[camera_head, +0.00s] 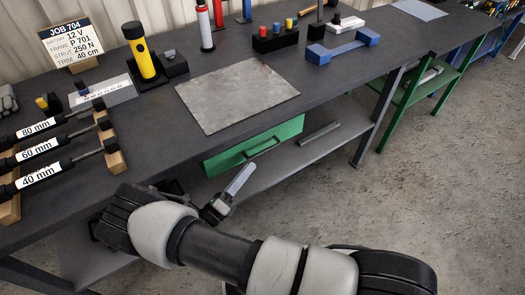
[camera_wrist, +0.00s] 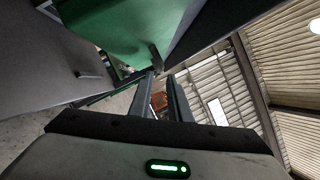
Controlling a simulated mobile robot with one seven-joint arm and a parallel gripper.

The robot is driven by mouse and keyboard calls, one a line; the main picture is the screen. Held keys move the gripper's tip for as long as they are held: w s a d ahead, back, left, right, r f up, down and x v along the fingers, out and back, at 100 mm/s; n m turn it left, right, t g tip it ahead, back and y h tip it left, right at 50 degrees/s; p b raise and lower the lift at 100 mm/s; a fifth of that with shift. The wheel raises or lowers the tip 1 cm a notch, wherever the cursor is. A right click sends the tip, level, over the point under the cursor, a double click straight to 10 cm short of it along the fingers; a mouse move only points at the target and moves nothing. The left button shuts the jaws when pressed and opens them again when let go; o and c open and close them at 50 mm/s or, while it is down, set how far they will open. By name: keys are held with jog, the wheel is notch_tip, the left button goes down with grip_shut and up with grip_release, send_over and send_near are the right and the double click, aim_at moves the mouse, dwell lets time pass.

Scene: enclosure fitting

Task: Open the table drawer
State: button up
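The table drawer (camera_head: 225,160) has a green front and sits under the front edge of the dark workbench. It looks closed. Its dark bar handle (camera_head: 262,148) is on the front. My gripper (camera_head: 243,180) is below and in front of the drawer, with its fingers pointing up toward it. In the wrist view, the gripper (camera_wrist: 160,75) has a gap between its two fingers and nothing in it. The green drawer front (camera_wrist: 115,25) fills the upper left there, and a dark part of the handle (camera_wrist: 157,56) shows just beyond the fingertips. I see no clear contact.
The workbench top (camera_head: 330,90) carries a grey mat (camera_head: 235,98), a yellow flashlight (camera_head: 142,58), a blue part (camera_head: 342,45) and labelled struts (camera_head: 40,150). A lower shelf (camera_head: 285,165) runs beneath, with a grey bar (camera_head: 320,133) on it. Concrete floor (camera_head: 400,190) is open at the right.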

aim_at(262, 152)
jog(key=x, duration=0.8)
jog(key=shift+w+d+r, duration=0.1)
jog(key=shift+w+d, duration=0.05)
grip_shut()
